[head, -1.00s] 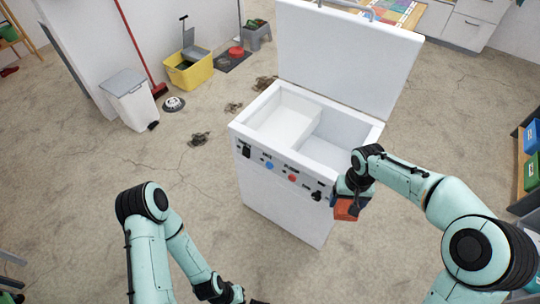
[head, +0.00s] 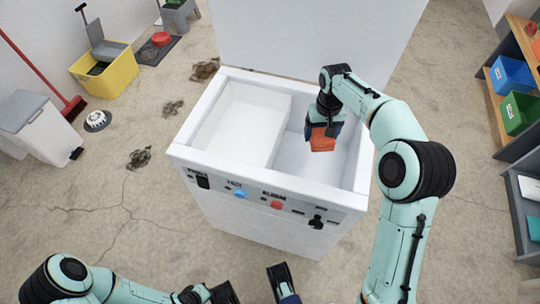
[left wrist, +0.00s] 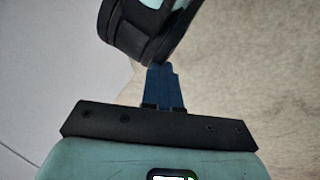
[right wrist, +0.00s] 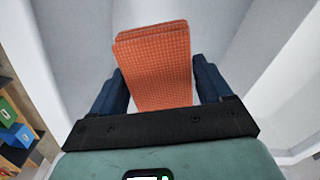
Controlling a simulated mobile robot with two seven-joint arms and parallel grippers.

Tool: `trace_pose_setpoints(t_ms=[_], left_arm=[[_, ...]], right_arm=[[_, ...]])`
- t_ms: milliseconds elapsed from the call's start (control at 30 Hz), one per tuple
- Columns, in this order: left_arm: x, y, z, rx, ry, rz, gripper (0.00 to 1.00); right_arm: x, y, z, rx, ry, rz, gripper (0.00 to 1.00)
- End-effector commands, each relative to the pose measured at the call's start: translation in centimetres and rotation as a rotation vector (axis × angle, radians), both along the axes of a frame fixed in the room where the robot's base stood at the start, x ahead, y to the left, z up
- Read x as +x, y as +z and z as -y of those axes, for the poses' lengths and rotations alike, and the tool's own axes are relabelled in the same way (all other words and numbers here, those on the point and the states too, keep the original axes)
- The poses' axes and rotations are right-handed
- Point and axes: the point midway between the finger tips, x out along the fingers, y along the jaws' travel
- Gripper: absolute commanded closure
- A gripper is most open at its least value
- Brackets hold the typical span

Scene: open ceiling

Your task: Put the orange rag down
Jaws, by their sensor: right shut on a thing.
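The orange rag (head: 322,139) is a folded, textured block gripped in my right gripper (head: 323,127). It hangs in or just over the right-hand compartment (head: 290,155) of the white machine (head: 262,200). In the right wrist view the rag (right wrist: 158,65) stands between the two blue fingers, with pale compartment walls around it. I cannot tell whether it touches the compartment floor. My left gripper (left wrist: 165,85) is shut and empty; its blue fingers lie together. It is low at the bottom of the head view, in front of the machine.
The machine's lid (head: 310,40) stands open behind. A white block (head: 240,120) fills its left compartment. Its front has a blue button (head: 240,194) and a red button (head: 276,204). A shelf with bins (head: 520,112) stands at right. Dark stains (head: 139,158) mark the floor at left.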

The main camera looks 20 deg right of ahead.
Motion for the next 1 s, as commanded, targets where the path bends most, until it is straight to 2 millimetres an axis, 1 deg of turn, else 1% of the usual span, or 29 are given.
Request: trace_pose_setpoints(t_ms=[33,167,267,533,600,667,700,800,933,1000], left_arm=[[0.4,-1.0,-0.2,0.005,0.005,0.010,1.00],[1.2,-1.6,-0.6,0.015,0.013,0.033,1.00],[2.0,-2.1,-0.9,0.024,0.020,0.052,1.00],[4.8,-4.1,-2.4,0.062,0.051,0.127,1.00],[4.6,-4.8,-2.6,0.065,0.054,0.115,1.00],[4.3,-5.3,-2.8,0.067,0.055,0.105,1.00],[3.8,-5.6,-2.8,0.066,0.055,0.089,1.00],[3.0,-6.1,-2.9,0.065,0.055,0.064,1.00],[2.7,-6.3,-3.0,0.065,0.054,0.054,1.00],[2.5,-6.6,-3.0,0.064,0.055,0.045,1.00]], right_arm=[[0.1,-1.0,0.2,-0.001,-0.004,0.000,0.51],[0.1,-2.0,0.4,0.000,-0.006,-0.002,0.51],[0.1,-3.7,0.4,0.000,-0.005,-0.004,0.51],[0.0,-10.9,0.3,0.001,-0.004,-0.006,0.51],[0.0,-12.6,0.3,0.001,-0.005,-0.006,0.51],[0.0,-13.8,0.3,0.001,-0.005,-0.005,0.51],[0.0,-14.4,0.3,0.000,-0.005,-0.004,0.51],[0.1,-15.4,0.3,0.000,-0.005,-0.002,0.51],[0.0,-16.0,0.3,0.000,-0.005,-0.002,0.51],[0.0,-16.7,0.3,0.000,-0.005,-0.002,0.51]])
